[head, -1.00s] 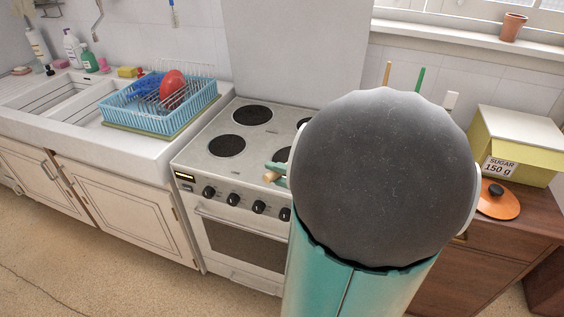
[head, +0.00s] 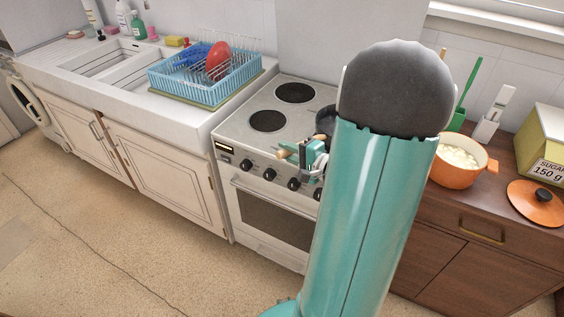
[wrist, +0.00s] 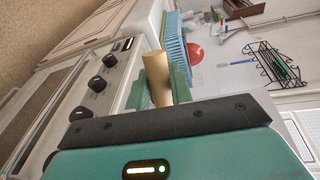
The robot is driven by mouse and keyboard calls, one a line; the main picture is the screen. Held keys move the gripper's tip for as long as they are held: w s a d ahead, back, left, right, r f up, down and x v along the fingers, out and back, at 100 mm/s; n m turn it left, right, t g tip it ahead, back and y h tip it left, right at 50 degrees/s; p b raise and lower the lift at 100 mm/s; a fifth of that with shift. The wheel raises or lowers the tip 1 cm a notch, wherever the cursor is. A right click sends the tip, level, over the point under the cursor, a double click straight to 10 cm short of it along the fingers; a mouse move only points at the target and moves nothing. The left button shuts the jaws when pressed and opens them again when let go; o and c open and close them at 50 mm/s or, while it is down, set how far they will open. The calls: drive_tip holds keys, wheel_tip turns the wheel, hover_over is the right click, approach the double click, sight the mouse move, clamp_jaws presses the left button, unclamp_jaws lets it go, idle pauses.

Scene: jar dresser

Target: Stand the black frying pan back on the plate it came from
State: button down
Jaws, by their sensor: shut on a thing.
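The black frying pan (head: 325,120) shows as a dark sliver over the right side of the white stove (head: 247,129); my arm hides most of it. My gripper (head: 312,156) is in front of the pan, above the stove's front edge, shut on its wooden handle (head: 284,154). In the wrist view the handle (wrist: 157,75) sticks out between the teal fingers of my gripper (wrist: 162,88). The left back hot plate (head: 295,92) and left front hot plate (head: 267,121) are bare. The right hot plates are hidden. I cannot tell whether the pan touches the stove.
Left of the stove is a sink counter with a blue dish rack (head: 205,75). On the brown dresser at right stand an orange pot (head: 453,174), its orange lid (head: 537,204) and a yellow sugar box (head: 546,140). The floor in front is clear.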

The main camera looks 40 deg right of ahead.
drive_tip(key=w+f, duration=0.3)
drive_tip(key=f, duration=0.4)
drive_tip(key=shift+w+d, duration=0.3)
drive_tip(key=shift+d, duration=0.1)
drive_tip(key=c, duration=1.3)
unclamp_jaws()
drive_tip(key=shift+f, duration=0.1)
drive_tip(key=shift+o, duration=0.2)
